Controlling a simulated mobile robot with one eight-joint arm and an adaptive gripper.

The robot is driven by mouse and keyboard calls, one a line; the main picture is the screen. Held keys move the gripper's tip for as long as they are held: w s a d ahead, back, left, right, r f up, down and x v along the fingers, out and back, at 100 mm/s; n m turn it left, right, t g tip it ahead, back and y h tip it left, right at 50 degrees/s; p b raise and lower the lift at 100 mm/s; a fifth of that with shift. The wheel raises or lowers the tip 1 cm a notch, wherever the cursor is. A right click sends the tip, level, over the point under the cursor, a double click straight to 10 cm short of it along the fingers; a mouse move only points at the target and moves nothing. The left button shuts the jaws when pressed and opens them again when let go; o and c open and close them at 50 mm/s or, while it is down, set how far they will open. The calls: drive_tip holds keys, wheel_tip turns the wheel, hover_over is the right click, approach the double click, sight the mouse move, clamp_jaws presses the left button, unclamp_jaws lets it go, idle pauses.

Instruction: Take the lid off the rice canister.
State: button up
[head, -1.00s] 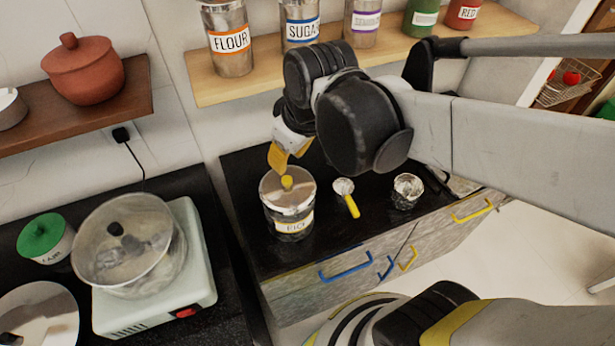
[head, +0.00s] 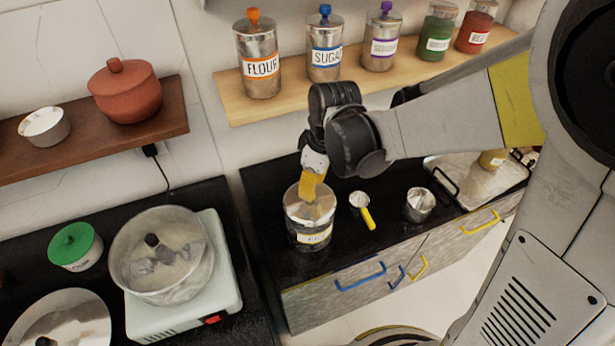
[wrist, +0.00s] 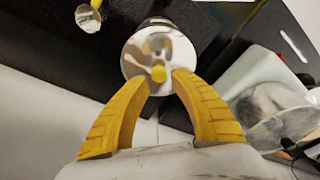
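The rice canister (head: 312,237) is a metal and glass jar with a shiny lid (head: 301,207) and a pale label, standing upright on the black counter. The lid is on the canister. In the wrist view the round lid (wrist: 140,56) shows with its yellow knob (wrist: 158,74) near the fingertips. My gripper (head: 309,190) is just above the lid in the head view, its yellow fingers hiding the knob there. In the wrist view my gripper (wrist: 163,84) is open, with the fingers apart either side of the knob and nothing held. Whether the fingers touch the lid cannot be told.
A yellow-handled scoop (head: 366,216) and a small metal cup (head: 419,204) stand right of the canister. A tray (head: 470,188) lies farther right. A shelf (head: 236,108) with several canisters is above. A glass-lidded pot (head: 163,257) is at left.

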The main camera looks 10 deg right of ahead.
drive_tip(key=f, duration=0.1)
drive_tip(key=f+b, duration=0.1)
drive_tip(key=f, duration=0.2)
drive_tip(key=shift+w+a+f+b, duration=0.25)
drive_tip(key=shift+f+b, duration=0.05)
drive_tip(key=shift+f, duration=0.05)
drive_tip(key=shift+r, duration=0.1)
clamp_jaws()
